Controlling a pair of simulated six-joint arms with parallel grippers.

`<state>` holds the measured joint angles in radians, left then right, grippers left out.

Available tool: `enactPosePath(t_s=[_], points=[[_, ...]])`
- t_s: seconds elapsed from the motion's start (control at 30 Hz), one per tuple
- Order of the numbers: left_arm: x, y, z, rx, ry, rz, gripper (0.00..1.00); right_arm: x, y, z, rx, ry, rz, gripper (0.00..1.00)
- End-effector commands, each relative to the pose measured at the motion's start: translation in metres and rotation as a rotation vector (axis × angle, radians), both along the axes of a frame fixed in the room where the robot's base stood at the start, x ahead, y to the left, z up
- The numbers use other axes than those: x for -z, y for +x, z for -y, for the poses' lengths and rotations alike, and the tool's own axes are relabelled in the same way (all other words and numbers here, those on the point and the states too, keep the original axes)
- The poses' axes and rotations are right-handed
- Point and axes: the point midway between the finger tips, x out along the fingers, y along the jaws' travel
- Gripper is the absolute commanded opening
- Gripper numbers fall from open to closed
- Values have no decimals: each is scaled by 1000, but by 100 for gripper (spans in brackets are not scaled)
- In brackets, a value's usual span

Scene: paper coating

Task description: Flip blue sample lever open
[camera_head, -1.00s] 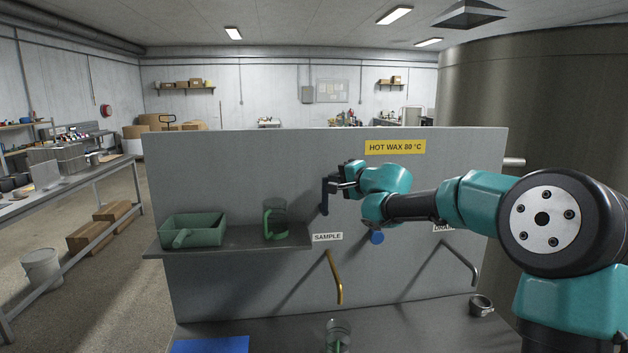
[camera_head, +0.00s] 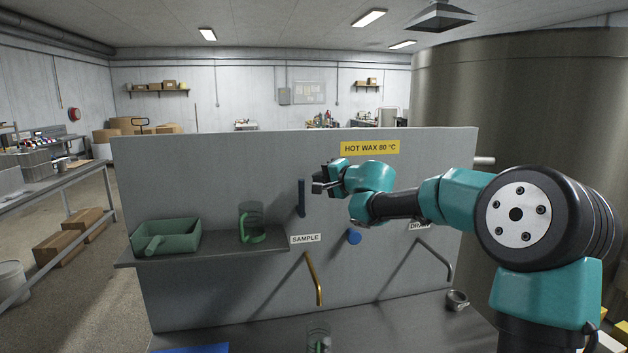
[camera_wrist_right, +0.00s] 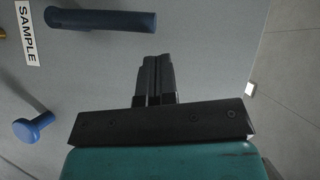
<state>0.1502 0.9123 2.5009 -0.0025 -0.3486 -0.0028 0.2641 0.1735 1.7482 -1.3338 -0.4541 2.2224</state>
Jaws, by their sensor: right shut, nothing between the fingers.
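The dark blue sample lever (camera_head: 302,198) stands upright on the grey panel, above the SAMPLE label (camera_head: 305,238). In the right wrist view the blue lever (camera_wrist_right: 100,18) lies across the top left. My right gripper (camera_head: 318,186) is shut and empty, just right of the lever's upper part in the head view. In the right wrist view its closed fingers (camera_wrist_right: 154,78) show a gap to the lever. The brass sample spout (camera_head: 314,278) hangs below the label. My left gripper is not in view.
A round blue knob (camera_head: 354,237) sticks out right of the lever, below my right forearm. A shelf (camera_head: 210,252) holds a green tray (camera_head: 166,236) and a green-handled glass mug (camera_head: 251,222). A glass (camera_head: 318,338) stands on the bench below the spout. A metal cup (camera_head: 456,300) stands at right.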

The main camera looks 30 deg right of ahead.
Motion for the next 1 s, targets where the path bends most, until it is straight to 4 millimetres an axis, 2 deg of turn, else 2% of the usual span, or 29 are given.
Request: enactPosePath(t_s=[0.1, 0.4, 0.6, 0.73, 1.0], points=[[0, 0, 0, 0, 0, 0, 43, -5, -12, 14, 0, -1, 1, 0], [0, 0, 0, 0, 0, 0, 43, -11, -68, 28, 1, 0, 1, 0], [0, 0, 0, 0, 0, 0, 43, -14, -94, 35, 0, 0, 1, 0], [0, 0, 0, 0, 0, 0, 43, -14, -101, 36, -1, 0, 1, 0], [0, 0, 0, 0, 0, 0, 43, -15, -102, 36, -2, 0, 0, 0]])
